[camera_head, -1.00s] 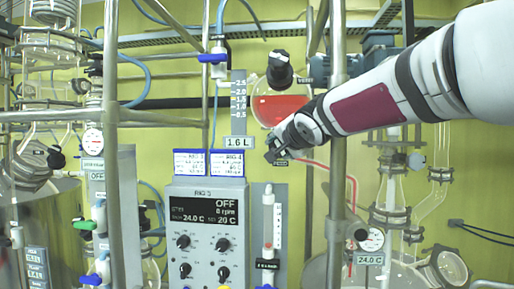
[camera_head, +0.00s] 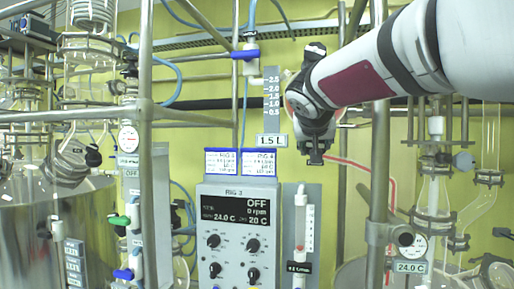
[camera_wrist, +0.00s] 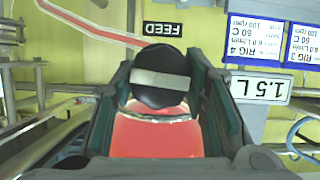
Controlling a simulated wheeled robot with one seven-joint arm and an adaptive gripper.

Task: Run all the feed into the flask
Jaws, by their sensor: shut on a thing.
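The red feed vessel shows in the wrist view (camera_wrist: 155,137), hung behind the jaws. In the head view my arm hides most of it. Its round black feed knob with a white bar (camera_wrist: 160,78) sits between my gripper's fingers, beside the FEED label (camera_wrist: 163,29). My gripper (camera_head: 315,158) is shut on this knob. The white bar lies level across the wrist view. The level sign (camera_head: 271,140) reads 1.5 L, under the grey scale (camera_head: 272,95). A red line (camera_head: 392,185) runs right and down from the feed. The flask's glass is only partly visible at the bottom.
The RIG 3 control box (camera_head: 238,235) reads OFF, with knobs below. A steel post (camera_head: 379,150) stands right of my gripper. Another post (camera_head: 146,120) and a steel tank (camera_head: 55,225) are at left. A dial reading 24.0 C (camera_head: 411,267) is lower right.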

